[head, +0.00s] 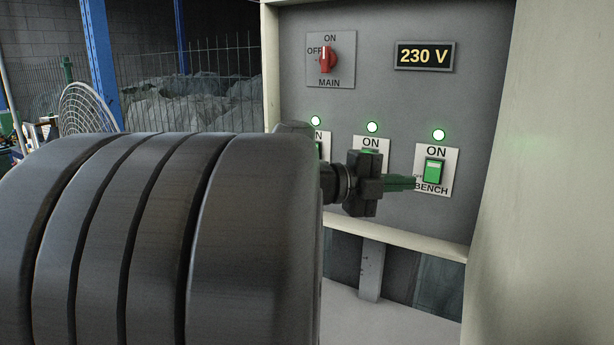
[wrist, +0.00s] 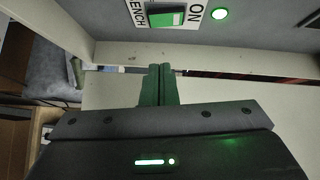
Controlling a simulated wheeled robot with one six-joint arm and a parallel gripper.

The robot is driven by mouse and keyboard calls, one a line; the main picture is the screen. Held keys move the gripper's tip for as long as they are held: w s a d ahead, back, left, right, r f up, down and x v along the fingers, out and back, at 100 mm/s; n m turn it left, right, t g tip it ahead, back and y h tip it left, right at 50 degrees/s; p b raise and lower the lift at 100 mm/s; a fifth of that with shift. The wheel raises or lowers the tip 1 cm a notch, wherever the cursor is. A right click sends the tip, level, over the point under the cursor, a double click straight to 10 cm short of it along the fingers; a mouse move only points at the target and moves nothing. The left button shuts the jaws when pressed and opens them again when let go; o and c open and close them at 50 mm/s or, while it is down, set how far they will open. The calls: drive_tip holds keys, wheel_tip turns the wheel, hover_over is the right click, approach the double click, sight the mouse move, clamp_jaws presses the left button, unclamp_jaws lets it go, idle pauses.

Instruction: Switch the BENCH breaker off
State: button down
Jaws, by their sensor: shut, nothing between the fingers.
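The BENCH breaker (head: 434,171) is a green rocker switch on a white plate at the right of the grey panel.
Another breaker plate (head: 371,143) with a lit lamp is left of BENCH, partly hidden by my gripper. A pale cabinet side wall (head: 545,180) stands close at the right.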

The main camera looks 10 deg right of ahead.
sight(437, 179)
drive_tip(key=shift+w+d+f+p, duration=0.2)
drive_tip(key=shift+w+d, duration=0.35)
drive_tip(key=shift+d, duration=0.5)
drive_tip(key=shift+w+d+f+p, duration=0.1)
drive_tip(key=shift+w+d+p, duration=0.3)
drive_tip(key=shift+d, duration=0.65)
drive_tip(key=shift+w+d+f+p, duration=0.15)
drive_tip(key=shift+w+d, duration=0.5)
drive_tip(key=shift+d, duration=0.4)
drive_tip(key=shift+w, duration=0.1)
drive_tip(key=shift+f, duration=0.15)
drive_tip(key=shift+w+d+f+h+b, duration=0.15)
drive_tip(key=shift+f+h+b, duration=0.2)
drive_tip(key=shift+b, duration=0.8)
drive_tip(key=shift+r+p, duration=0.35)
